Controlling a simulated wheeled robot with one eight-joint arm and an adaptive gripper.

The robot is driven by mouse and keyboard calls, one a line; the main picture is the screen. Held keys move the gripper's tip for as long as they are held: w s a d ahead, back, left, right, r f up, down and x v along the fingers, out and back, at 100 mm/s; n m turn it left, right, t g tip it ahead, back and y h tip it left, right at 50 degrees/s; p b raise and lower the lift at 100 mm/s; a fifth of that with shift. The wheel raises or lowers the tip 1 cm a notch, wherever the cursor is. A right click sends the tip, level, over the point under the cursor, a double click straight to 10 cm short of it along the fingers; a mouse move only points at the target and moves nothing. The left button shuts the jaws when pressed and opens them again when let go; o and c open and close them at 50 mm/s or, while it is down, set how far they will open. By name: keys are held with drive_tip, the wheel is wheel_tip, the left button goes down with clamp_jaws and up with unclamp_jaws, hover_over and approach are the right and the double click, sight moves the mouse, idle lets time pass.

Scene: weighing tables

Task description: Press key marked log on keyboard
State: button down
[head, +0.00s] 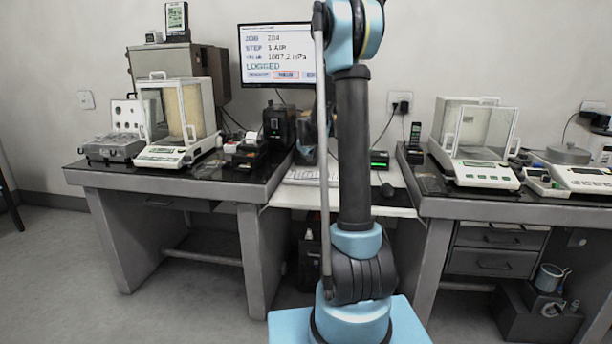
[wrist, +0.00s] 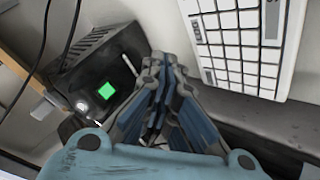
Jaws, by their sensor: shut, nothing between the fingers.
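In the head view part of the keyboard (head: 305,177) shows on the white middle desk, partly hidden behind my arm. My gripper (wrist: 160,65) is shut and empty, its fingertips to the left of the keyboard in the wrist view. Height above the desk is unclear. The monitor (head: 275,55) reads "LOGGED" under several lines of text.
In the wrist view a black box with a lit green square (wrist: 107,91) stands left of the fingers. In the head view a mouse (head: 387,190) and a green-lit black device (head: 379,160) are right of my arm. Balances stand on the left (head: 165,157) and right (head: 485,175) tables.

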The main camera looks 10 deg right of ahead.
drive_tip(key=shift+r, duration=0.85)
drive_tip(key=shift+s, duration=0.1)
drive_tip(key=s+r+m+g, duration=0.2)
drive_tip(key=s+m+g, duration=0.15)
drive_tip(key=s, duration=2.55)
drive_tip(key=s+f+m+g, duration=0.1)
drive_tip(key=s+f, duration=0.2)
drive_tip(key=s, duration=0.6)
drive_tip(key=s+f+m+g, duration=0.1)
drive_tip(key=s+f, duration=0.3)
drive_tip(key=s, duration=0.5)
drive_tip(key=s+f+m+g+y, duration=0.1)
drive_tip(key=s+f, duration=0.3)
drive_tip(key=s, duration=0.5)
drive_tip(key=shift+s+m, duration=0.15)
drive_tip(key=shift+m, duration=0.4)
drive_tip(key=shift+a+g, duration=0.1)
drive_tip(key=shift+g, duration=0.15)
